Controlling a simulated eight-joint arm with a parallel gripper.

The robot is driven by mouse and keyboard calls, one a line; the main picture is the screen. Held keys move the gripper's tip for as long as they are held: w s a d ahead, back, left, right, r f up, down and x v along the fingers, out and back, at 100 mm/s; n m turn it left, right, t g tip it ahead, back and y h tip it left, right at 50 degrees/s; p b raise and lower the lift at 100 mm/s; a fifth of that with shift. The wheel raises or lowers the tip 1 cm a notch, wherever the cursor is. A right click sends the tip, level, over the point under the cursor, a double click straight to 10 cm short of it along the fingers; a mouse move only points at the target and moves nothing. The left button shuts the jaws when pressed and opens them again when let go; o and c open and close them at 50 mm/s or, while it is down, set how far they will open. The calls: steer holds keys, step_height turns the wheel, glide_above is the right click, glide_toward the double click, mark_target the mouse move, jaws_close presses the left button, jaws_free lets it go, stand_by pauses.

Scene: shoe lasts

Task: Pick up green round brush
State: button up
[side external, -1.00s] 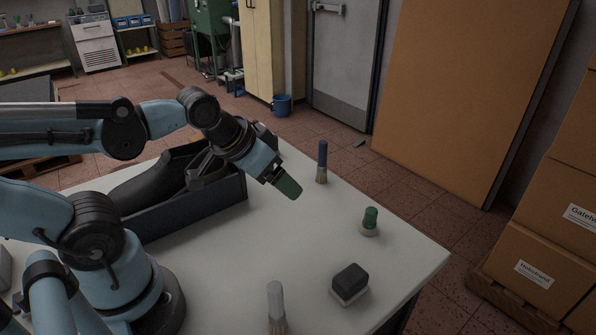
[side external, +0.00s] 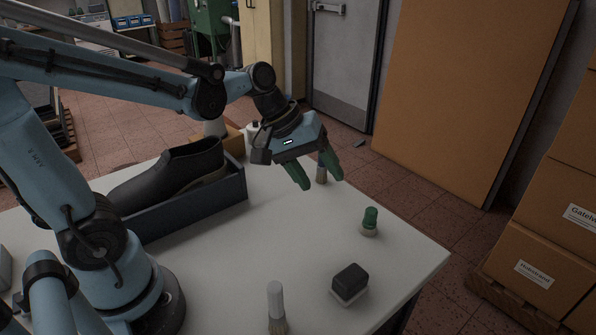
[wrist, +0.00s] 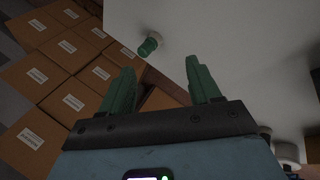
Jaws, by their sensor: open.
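The green round brush (side external: 370,221) stands upright near the right edge of the white table, its green handle above a pale bristle base. In the wrist view the brush (wrist: 148,46) shows beyond and between the fingertips, near the table edge. My gripper (side external: 319,186) is open and empty, above the table to the left of and farther back than the brush. Its two green fingers (wrist: 162,72) are spread apart and touch nothing that I can see.
A dark block brush (side external: 349,284) and a grey-handled brush (side external: 276,308) are nearer the front. A dark tray (side external: 190,210) holds a black shoe (side external: 175,177) at left. The table's middle is clear.

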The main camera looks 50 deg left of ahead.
steer(key=w+d+f+n+g+h, duration=0.2)
steer(key=w+f+n+h, duration=0.15)
steer(key=w+n, duration=0.3)
steer(key=n+h, duration=0.5)
glide_toward(375, 222)
steer(key=w+d, duration=0.1)
steer(key=d+f, duration=0.1)
steer(key=shift+w+d+g, duration=0.3)
steer(key=shift+w+g, duration=0.05)
steer(key=shift+g, duration=0.05)
steer(key=shift+a+f+h, duration=0.1)
steer(key=shift+f+h, duration=0.4)
steer(key=shift+h, duration=0.05)
steer(key=shift+s+x, duration=0.15)
steer(key=shift+x, duration=1.75)
steer(key=shift+s+x, duration=0.2)
steer(key=shift+x, duration=1.65)
steer(key=shift+f, duration=0.1)
steer(key=shift+c, duration=0.3)
steer(key=c, duration=1)
